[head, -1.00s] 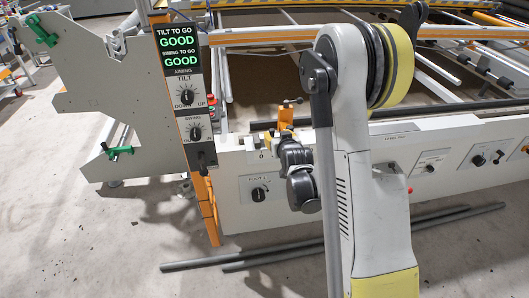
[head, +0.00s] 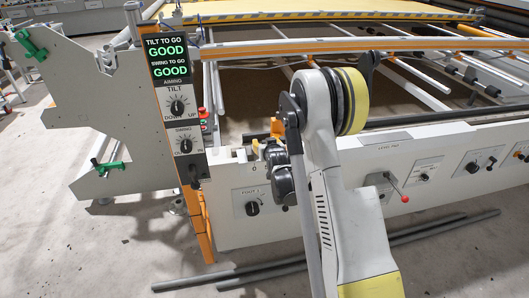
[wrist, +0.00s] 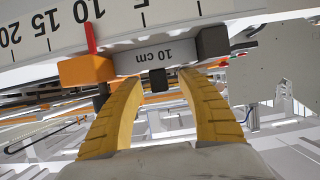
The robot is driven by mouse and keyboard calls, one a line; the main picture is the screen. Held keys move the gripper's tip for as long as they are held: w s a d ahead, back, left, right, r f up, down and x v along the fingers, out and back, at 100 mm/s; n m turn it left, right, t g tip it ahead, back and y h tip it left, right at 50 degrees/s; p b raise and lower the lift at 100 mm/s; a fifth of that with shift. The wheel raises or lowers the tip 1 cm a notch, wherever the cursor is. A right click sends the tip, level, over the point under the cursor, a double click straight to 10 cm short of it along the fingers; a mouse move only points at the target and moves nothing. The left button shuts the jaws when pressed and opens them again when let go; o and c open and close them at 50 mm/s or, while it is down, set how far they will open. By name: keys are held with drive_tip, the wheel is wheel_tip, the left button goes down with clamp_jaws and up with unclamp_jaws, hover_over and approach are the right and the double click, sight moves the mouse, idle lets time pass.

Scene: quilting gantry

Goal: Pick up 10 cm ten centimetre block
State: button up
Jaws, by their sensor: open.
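The 10 cm block (wrist: 155,57) is a grey bar labelled "10 cm", close ahead of my gripper in the wrist view. A small black stub (wrist: 157,80) shows at its near side, between my fingertips. My gripper (wrist: 161,75) is open, with one curved yellow finger on each side of the stub. The tips are near the block's near face; I cannot tell whether they touch it. An orange piece (wrist: 86,70) is at the block's left end, and a dark piece (wrist: 212,42) at its right end. In the head view my arm hides the gripper and block.
A white scale (wrist: 50,30) with numbers and a red pointer (wrist: 90,38) lies beyond the block. In the head view, a display panel (head: 170,58) reading GOOD twice stands left of my arm. The white gantry beam (head: 450,160) carries knobs and a red-tipped lever (head: 404,198). Dark bars (head: 235,275) lie on the floor.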

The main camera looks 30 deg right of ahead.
clamp_jaws()
drive_tip(key=shift+r, duration=0.15)
